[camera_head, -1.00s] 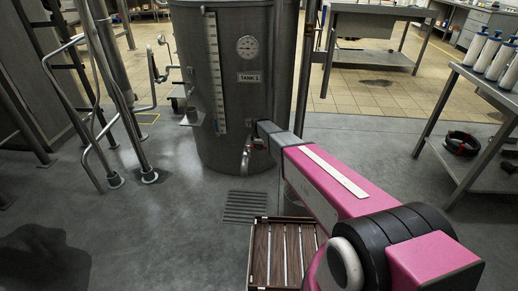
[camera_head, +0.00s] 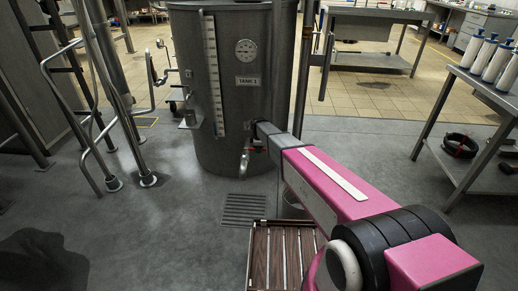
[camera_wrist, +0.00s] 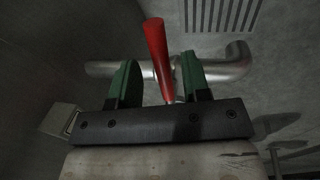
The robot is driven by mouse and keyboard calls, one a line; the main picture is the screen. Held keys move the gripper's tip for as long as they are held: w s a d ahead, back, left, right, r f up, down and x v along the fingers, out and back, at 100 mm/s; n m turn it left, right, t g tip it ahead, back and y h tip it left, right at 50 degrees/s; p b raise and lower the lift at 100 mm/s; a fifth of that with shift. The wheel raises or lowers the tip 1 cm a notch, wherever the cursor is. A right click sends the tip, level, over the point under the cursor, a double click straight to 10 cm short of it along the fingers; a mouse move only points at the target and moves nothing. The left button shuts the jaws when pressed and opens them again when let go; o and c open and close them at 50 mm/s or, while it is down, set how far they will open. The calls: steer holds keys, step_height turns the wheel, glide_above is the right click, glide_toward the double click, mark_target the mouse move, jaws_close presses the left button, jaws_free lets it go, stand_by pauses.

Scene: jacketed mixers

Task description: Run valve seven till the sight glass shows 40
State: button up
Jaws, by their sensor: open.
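The tank (camera_head: 235,110), labelled TANK 1, stands ahead in the head view. Its sight glass (camera_head: 213,75) is a tall pale graduated strip on the left of its front; I cannot read the level. An outlet pipe (camera_head: 245,163) bends down low on its front; it also shows in the wrist view (camera_wrist: 222,70). A red valve lever (camera_wrist: 155,40) stands at this pipe. My gripper (camera_wrist: 158,62) is open, its green-padded fingers on either side of the lever, with gaps visible. No valve number is legible. The arm hides most of the gripper in the head view.
A floor drain grate (camera_head: 244,209) lies before the tank, with a slatted wooden platform (camera_head: 284,222) nearer. Metal railings (camera_head: 112,150) stand at left. A bench (camera_head: 470,85) with white cylinders stands at right. A round dial (camera_head: 246,49) sits on the tank.

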step_height(320, 180, up, 10)
steer(key=s, duration=0.2)
steer(key=shift+r, duration=0.1)
stand_by(0.5)
steer(key=s+d+r+m+g, duration=0.1)
steer(key=s+d+m, duration=0.8)
steer(key=s+d, duration=0.3)
steer(key=s+d+r+m+g, duration=0.1)
steer(key=s+d+m, duration=0.7)
steer(key=s, duration=1.1)
steer(key=d+r, duration=0.1)
steer(key=d, duration=0.3)
steer(key=shift+s+d+m, duration=0.3)
steer(key=shift+d+m, duration=0.05)
steer(key=shift+m, duration=0.05)
